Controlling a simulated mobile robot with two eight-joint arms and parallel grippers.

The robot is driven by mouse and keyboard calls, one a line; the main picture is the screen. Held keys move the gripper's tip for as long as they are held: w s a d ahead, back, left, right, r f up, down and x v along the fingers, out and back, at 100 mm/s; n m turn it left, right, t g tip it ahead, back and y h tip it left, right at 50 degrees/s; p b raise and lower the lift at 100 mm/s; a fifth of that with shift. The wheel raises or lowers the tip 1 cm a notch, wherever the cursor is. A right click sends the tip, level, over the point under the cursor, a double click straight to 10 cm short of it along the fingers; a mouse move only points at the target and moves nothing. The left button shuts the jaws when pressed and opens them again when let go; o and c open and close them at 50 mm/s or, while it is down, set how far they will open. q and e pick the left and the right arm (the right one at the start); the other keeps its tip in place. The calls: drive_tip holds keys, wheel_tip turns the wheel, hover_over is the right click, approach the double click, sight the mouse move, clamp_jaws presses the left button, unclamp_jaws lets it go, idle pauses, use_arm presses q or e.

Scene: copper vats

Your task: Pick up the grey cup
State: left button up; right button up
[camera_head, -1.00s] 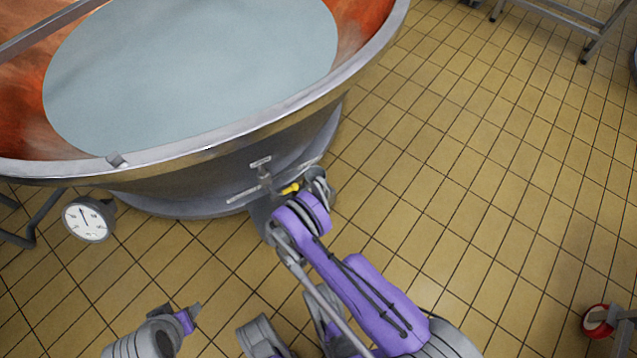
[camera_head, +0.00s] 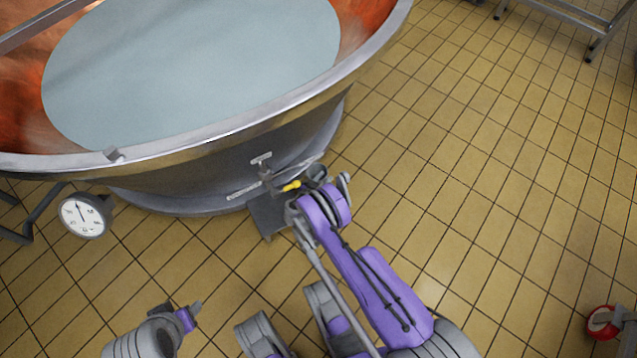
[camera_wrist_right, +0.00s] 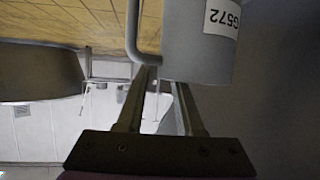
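The grey cup (camera_wrist_right: 200,45) shows large in the right wrist view, with a white label reading G572 and a handle (camera_wrist_right: 132,35) on its left. My right gripper (camera_wrist_right: 166,76) is open; its two fingers stand apart, with their tips at the cup's edge beside the handle. I cannot tell whether they touch it. In the head view my right arm ends beside the vat's base near a yellow-handled valve (camera_head: 291,186), and I cannot clearly make out the cup there. My left gripper (camera_head: 195,309) is at the bottom left, small, its fingers unclear.
A large copper vat (camera_head: 225,137) with a metal rim and pale liquid fills the upper left. A dial gauge (camera_head: 83,217) is at its left. A red-rimmed object (camera_head: 602,322) is at the lower right. Tiled floor (camera_head: 480,180) is open to the right.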

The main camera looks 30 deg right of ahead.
clamp_jaws()
idle(1.2)
